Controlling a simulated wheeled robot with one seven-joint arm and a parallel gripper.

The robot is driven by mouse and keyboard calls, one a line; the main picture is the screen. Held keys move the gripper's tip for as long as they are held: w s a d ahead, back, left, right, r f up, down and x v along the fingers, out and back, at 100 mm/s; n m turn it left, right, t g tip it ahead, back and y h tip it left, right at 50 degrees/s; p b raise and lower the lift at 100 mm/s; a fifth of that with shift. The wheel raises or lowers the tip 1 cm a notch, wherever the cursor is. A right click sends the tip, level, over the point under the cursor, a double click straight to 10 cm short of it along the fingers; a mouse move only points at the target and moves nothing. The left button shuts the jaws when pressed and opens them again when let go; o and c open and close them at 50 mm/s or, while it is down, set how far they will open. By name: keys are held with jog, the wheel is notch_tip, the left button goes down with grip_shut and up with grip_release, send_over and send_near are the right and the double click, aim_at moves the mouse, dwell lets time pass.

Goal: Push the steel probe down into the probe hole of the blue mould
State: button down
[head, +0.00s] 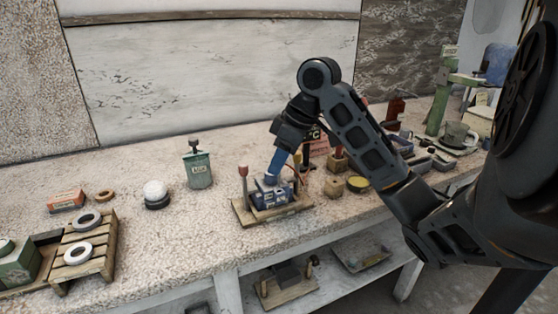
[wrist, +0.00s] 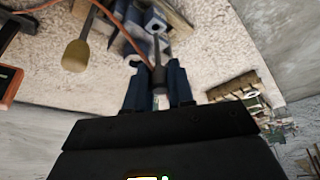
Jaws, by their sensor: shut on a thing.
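The blue mould (head: 268,197) sits on a wooden base (head: 245,219) on the bench, mid picture in the head view. Part of the mould (wrist: 134,24) shows at the top of the wrist view. My gripper (head: 273,173) is just above the mould, with its blue fingers pointing down. In the wrist view my gripper (wrist: 159,88) is shut on the steel probe (wrist: 159,72), a thin dark grey rod with a lighter end between the fingers. The probe's far end lies near the mould. I cannot tell whether it is in the probe hole.
A red-topped post (head: 243,185) stands at the base's left end. An orange cable (wrist: 110,14) runs beside the mould. A green tag-like box (head: 198,171) stands left, with clear bench between.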

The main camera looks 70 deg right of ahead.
jog(key=shift+f+b, duration=1.25)
jog(key=shift+f, duration=0.4)
jog(key=shift+r, duration=0.25)
jog(key=shift+r+p, duration=1.1)
jog(key=shift+p, duration=0.25)
jog(key=shift+p, duration=0.45)
dwell(1.1)
jog(key=shift+f+b, duration=0.95)
jog(key=shift+f, duration=0.35)
jog(key=c, duration=0.9)
grip_release()
jog(key=shift+r, duration=0.15)
